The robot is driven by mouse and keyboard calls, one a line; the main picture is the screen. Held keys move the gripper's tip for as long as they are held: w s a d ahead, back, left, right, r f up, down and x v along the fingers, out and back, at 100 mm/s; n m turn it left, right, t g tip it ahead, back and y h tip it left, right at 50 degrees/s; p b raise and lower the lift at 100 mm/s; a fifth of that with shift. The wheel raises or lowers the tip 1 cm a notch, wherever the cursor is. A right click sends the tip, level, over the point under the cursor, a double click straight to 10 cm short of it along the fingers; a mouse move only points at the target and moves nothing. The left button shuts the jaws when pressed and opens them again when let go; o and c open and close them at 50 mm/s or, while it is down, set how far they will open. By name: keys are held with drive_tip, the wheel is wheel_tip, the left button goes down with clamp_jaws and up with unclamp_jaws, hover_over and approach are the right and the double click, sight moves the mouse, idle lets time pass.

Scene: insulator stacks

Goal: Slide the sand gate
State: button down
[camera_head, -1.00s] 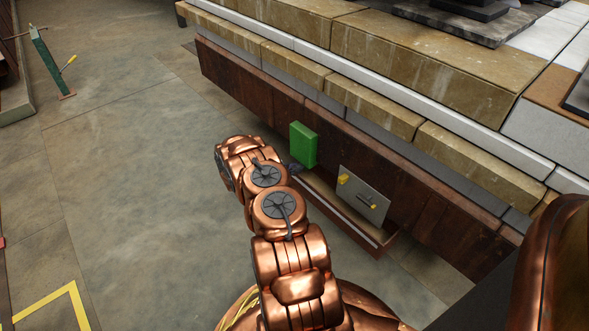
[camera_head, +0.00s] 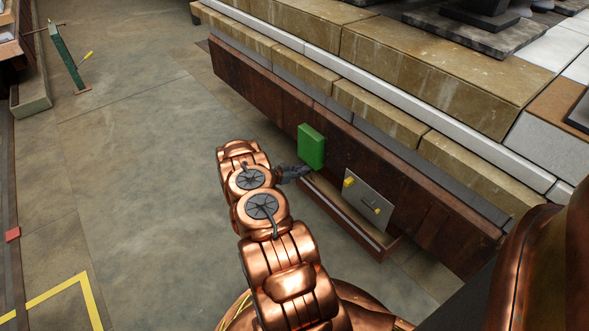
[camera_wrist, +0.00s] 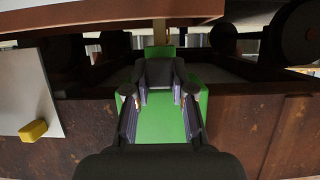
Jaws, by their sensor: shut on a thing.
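A green block (camera_head: 311,148), which I take to be the sand gate's moving part, stands at the dark, rust-brown side wall of the stone-topped structure. My gripper (camera_head: 303,172) is at its lower left in the head view, partly hidden by my arm. In the wrist view my gripper (camera_wrist: 160,98) has its fingers on either side of the green block (camera_wrist: 158,125), shut on it. Part of the block is hidden behind my gripper. A grey plate (camera_head: 378,210) with yellow knobs is to the right of the block; the plate (camera_wrist: 25,95) is at left in the wrist view.
A brown ledge (camera_head: 341,213) juts out below the block and plate. The rust-brown wall (camera_head: 262,92) runs along the stone blocks. A green stand (camera_head: 66,57) with a yellow lever is far left. Open floor lies left of my arm.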

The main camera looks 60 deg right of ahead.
drive_tip(key=shift+w+a, duration=0.1)
drive_tip(key=shift+w, duration=0.05)
drive_tip(key=c, duration=1)
unclamp_jaws()
drive_tip(key=shift+o, duration=0.2)
drive_tip(key=v, duration=1.2)
